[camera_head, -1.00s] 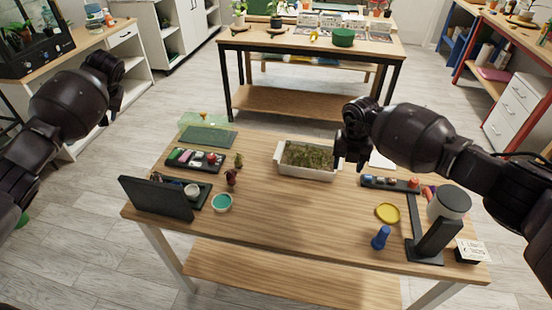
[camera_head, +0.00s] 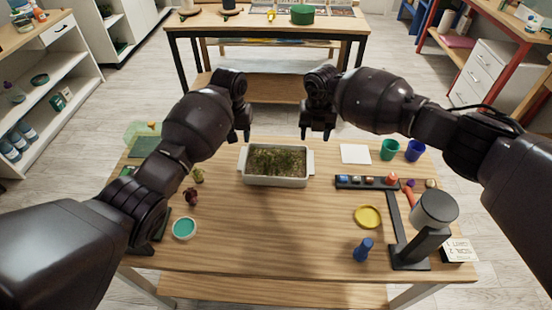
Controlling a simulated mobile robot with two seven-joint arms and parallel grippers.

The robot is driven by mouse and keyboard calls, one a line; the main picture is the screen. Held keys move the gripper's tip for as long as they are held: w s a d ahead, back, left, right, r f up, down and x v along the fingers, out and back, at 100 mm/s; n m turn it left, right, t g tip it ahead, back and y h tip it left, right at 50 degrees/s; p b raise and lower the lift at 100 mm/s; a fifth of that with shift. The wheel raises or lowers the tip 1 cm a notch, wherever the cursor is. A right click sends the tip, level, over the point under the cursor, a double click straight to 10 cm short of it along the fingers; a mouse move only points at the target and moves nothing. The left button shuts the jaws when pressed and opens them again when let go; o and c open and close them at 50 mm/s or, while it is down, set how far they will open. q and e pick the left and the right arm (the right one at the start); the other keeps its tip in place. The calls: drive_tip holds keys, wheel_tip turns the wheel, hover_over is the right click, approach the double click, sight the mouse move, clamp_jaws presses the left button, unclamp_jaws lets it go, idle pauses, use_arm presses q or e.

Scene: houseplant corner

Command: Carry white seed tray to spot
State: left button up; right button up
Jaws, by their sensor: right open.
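The white seed tray (camera_head: 276,182) stands on the wooden table near its middle, filled with green-brown growth, with a small handle at each end. My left gripper (camera_head: 241,137) hangs over the tray's back left corner; its finger gap does not show clearly. My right gripper (camera_head: 317,134) is open and empty, fingers pointing down, above and behind the tray's right end. Neither gripper visibly holds the tray. A flat white square (camera_head: 355,154) lies on the table right of the tray; I cannot tell if it is the spot.
Right of the tray are a dark strip of small items (camera_head: 367,182), a green cup (camera_head: 389,149), a blue cup (camera_head: 415,150), a yellow dish (camera_head: 367,216), a blue bottle-like object (camera_head: 363,249) and a lamp-like stand (camera_head: 409,257). A teal-filled bowl (camera_head: 184,228) is front left. Table space before the tray is clear.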

sight(242, 162)
use_arm(q)
drive_tip(key=shift+s+d, duration=0.1)
drive_tip(key=shift+d, duration=0.2)
drive_tip(key=shift+f, duration=0.1)
wheel_tip(242, 162, down, 11)
drive_tip(key=shift+r, duration=0.2)
use_arm(e)
wheel_tip(242, 162, down, 11)
drive_tip(key=shift+r, duration=0.1)
use_arm(q)
clamp_jaws()
use_arm(e)
clamp_jaws()
